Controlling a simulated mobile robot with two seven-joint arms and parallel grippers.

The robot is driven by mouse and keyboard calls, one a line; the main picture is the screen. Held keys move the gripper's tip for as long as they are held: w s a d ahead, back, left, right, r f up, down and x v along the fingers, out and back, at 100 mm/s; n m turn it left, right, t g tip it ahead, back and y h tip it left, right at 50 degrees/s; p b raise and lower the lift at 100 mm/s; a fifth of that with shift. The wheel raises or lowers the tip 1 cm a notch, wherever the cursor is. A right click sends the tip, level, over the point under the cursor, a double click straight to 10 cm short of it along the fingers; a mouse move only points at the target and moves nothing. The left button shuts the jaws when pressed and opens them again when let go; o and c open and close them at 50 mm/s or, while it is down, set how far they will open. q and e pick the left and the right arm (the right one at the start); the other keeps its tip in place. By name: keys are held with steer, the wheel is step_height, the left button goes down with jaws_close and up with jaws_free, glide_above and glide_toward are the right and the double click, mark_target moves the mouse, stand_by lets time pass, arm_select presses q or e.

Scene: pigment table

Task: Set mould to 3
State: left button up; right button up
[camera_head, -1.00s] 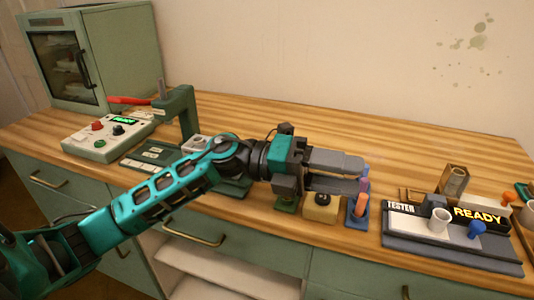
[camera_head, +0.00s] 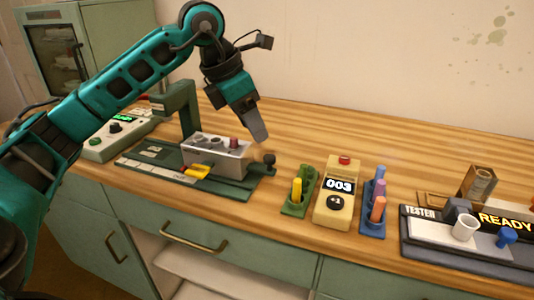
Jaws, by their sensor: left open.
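The mould (camera_head: 230,165), a grey block with several round openings along its top, sits on the green press base (camera_head: 235,191). A dark red piece (camera_head: 234,142) stands at its right end. A yellow pointer (camera_head: 197,171) lies at its front, over a pale marked strip (camera_head: 150,174) whose marks are too small to read. A dark round knob (camera_head: 269,160) is at the mould's right. My left gripper (camera_head: 259,138) is open, pointing down, above and behind the mould's right end near the knob. It looks empty. My right gripper is not in view.
A tan counter (camera_head: 337,205) shows 003, with a +1 button and a red button. Green (camera_head: 293,209) and blue (camera_head: 372,222) racks hold coloured sticks. The tester (camera_head: 465,248) reads READY. The press column (camera_head: 187,105) stands behind the mould. Bare wood lies behind the counter.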

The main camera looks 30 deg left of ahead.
mark_target(268, 157)
arm_select(q)
steer(key=b+x, duration=0.1)
steer(key=x, duration=0.7)
steer(key=shift+d+f, duration=0.1)
steer(key=shift+f, duration=0.05)
jaws_close()
stand_by(0.3)
